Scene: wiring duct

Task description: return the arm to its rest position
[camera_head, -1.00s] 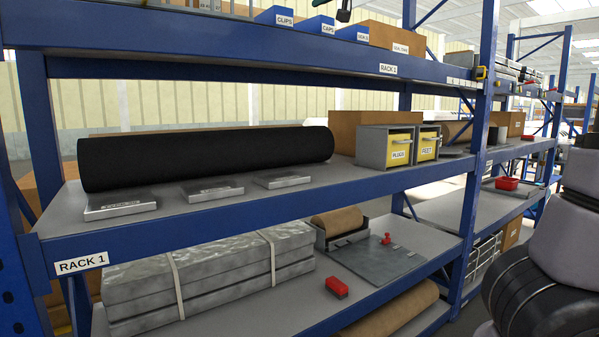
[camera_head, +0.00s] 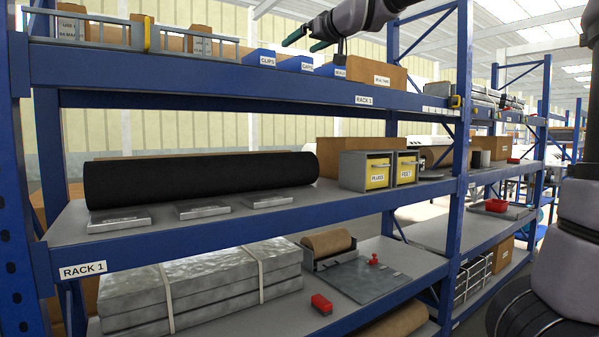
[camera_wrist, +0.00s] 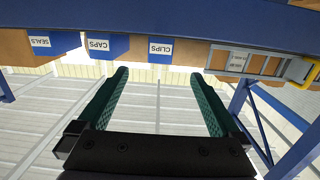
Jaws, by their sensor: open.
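My gripper (camera_head: 308,40) is raised at the top of the head view, in front of the top shelf of the rack and above the blue bins. In the wrist view my gripper (camera_wrist: 161,98) shows two green fingers spread wide apart with nothing between them. The fingers point toward the blue bins labelled CLIPS (camera_wrist: 172,50), CAPS (camera_wrist: 108,44) and SEALS (camera_wrist: 52,42). The arm comes in from the upper right of the head view.
The rack's blue top beam (camera_head: 200,80) runs below my gripper. A black roll (camera_head: 200,180), a grey drawer unit (camera_head: 351,172) and flat metal plates stand on the middle shelf. A red block (camera_head: 321,304) lies below. A blue upright (camera_head: 456,150) stands right.

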